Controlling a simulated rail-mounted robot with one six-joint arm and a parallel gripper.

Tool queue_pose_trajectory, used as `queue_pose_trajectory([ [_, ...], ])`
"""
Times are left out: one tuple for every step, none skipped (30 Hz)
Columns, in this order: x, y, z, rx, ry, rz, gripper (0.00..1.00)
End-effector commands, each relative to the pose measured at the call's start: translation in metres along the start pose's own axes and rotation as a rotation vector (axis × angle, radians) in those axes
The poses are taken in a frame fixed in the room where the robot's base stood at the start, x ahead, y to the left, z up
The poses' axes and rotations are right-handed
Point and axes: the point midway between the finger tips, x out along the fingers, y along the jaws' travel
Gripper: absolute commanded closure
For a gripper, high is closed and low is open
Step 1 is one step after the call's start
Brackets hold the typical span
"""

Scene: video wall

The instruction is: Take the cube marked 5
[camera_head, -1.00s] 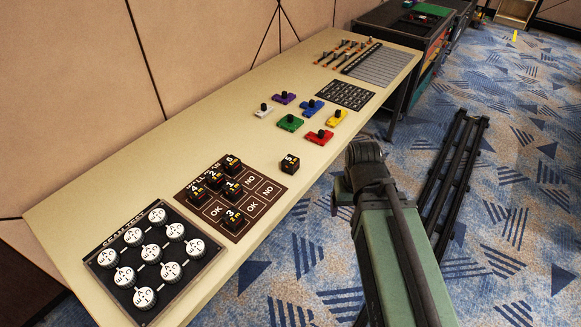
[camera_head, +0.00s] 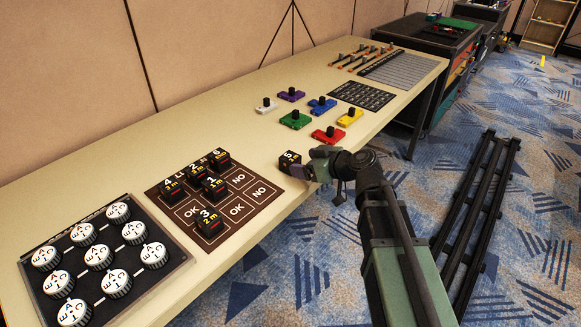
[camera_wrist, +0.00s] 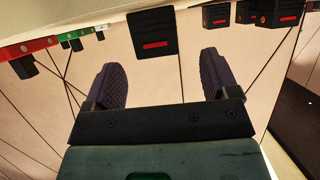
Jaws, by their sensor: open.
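The black cube marked 5 (camera_head: 289,164) sits on the beige table near its front edge, to the right of the brown board. My gripper (camera_head: 310,165) is just to the right of this cube in the head view, low at the table's edge. In the wrist view my gripper (camera_wrist: 163,60) is open, its two dark fingers apart with nothing between them. A black cube with a red bar (camera_wrist: 153,33) shows just beyond the fingertips, roughly centred between them; its number is not visible there. Whether a finger touches it is not clear.
The brown board (camera_head: 240,208) carries several other numbered black cubes. A dial panel (camera_head: 45,258) is at the front left. Coloured blocks with knobs, such as the red one (camera_head: 328,135), stand farther back right. Bare table lies behind the cube.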

Motion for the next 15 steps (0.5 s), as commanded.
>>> queue_pose_trajectory([
  [0.011, 0.001, 0.003, -0.001, 0.0, -0.002, 0.19],
  [0.014, 0.001, 0.003, 0.0, 0.0, -0.001, 0.19],
  [0.016, 0.0, 0.002, 0.0, 0.0, -0.001, 0.19],
  [0.016, 0.0, 0.001, 0.0, 0.0, 0.0, 0.19],
  [0.016, 0.0, 0.001, 0.0, 0.0, 0.0, 0.19],
  [0.017, 0.0, 0.001, 0.0, 0.0, 0.0, 0.19],
  [0.019, 0.001, 0.002, 0.0, 0.0, 0.0, 0.19],
  [0.022, 0.001, 0.003, 0.0, -0.001, -0.001, 0.19],
  [0.029, 0.002, 0.005, 0.0, -0.001, -0.001, 0.19],
  [0.035, 0.002, 0.006, -0.001, -0.001, -0.001, 0.19],
  [0.041, 0.003, 0.007, 0.0, -0.001, -0.001, 0.19],
  [0.049, 0.004, 0.009, 0.0, -0.001, -0.002, 0.19],
  [0.055, 0.004, 0.008, 0.0, -0.001, -0.002, 0.19],
  [0.06, 0.004, 0.007, -0.001, -0.001, -0.002, 0.19],
  [0.065, 0.004, 0.007, -0.001, -0.001, -0.001, 0.19],
])
